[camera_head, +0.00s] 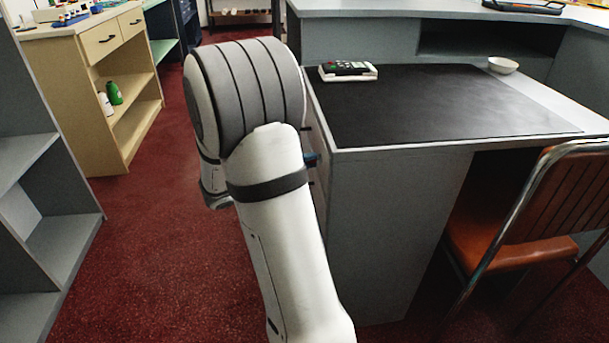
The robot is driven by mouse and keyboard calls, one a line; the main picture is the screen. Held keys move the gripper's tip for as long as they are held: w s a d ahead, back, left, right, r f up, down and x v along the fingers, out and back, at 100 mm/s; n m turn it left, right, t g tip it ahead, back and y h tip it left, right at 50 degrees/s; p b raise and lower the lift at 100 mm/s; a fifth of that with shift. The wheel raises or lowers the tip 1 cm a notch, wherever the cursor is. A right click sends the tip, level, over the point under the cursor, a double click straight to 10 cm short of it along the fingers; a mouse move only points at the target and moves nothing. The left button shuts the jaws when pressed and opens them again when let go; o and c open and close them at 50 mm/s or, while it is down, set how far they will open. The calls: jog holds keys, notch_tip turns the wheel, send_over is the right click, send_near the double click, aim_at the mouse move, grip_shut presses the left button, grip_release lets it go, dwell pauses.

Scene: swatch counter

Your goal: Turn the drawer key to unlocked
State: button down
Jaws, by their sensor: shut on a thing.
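The desk (400,220) stands right of centre, and its narrow left side face shows only as a strip beside my arm (265,190). A small dark blue piece (312,159) shows at that face, at the right edge of my arm. I cannot tell if it is the key, a handle or part of my gripper. My arm bends over in front of the desk's left side and hides most of that face. My gripper is hidden behind the arm. The key's angle cannot be seen.
An orange chair (530,220) stands at the right. Cream drawers (95,85) and grey shelves (40,190) stand left. Red carpet (150,250) lies clear between.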

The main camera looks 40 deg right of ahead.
jog(key=shift+m+b, duration=0.4)
jog(key=shift+b, duration=0.15)
jog(key=c, duration=1.5)
grip_release()
jog(key=shift+c, duration=0.2)
jog(key=w+a+p, duration=0.1)
jog(key=a+p, duration=0.1)
jog(key=a, duration=0.5)
jog(key=shift+w+a, duration=0.15)
jog(key=shift+a, duration=0.25)
